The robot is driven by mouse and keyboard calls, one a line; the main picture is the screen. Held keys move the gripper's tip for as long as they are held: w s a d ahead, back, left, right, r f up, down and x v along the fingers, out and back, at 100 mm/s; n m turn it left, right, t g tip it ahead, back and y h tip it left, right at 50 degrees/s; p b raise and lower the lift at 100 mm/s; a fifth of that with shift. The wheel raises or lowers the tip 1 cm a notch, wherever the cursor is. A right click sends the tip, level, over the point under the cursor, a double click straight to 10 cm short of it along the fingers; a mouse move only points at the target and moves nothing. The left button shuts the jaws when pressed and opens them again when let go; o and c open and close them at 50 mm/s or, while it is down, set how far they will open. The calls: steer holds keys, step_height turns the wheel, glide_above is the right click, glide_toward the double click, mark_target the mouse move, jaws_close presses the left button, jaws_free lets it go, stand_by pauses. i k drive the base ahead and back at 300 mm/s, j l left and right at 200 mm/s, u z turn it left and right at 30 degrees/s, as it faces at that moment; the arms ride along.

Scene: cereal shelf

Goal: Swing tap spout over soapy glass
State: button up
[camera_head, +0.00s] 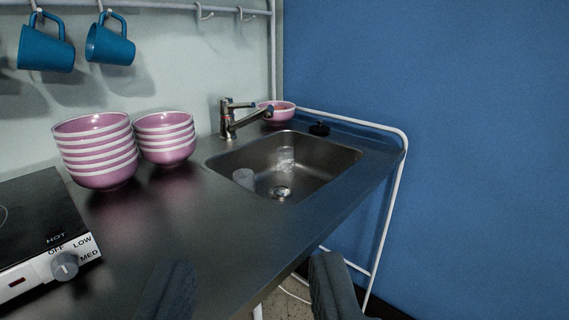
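The metal tap (231,120) stands behind the sink's back left corner. Its spout (252,116) points right and slightly up, along the sink's back edge. The steel sink (325,169) is set into the dark counter. A clear glass (286,158) is in the sink near its back wall, and another clear or whitish glass (244,178) is at the left side. I cannot tell which is soapy. My gripper (250,285) shows at the bottom edge, its two dark fingers wide apart with nothing between them. It is well in front of the tap and sink.
Two stacks of pink bowls (98,152) stand left of the tap. A single pink bowl (279,112) sits right behind the spout. A hotplate (45,235) is at the left. Blue mugs (110,45) hang above. A white rail (360,124) borders the right side. The front counter is clear.

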mark_target(267, 111)
steer(key=i+l, duration=0.55)
steer(key=i, duration=0.2)
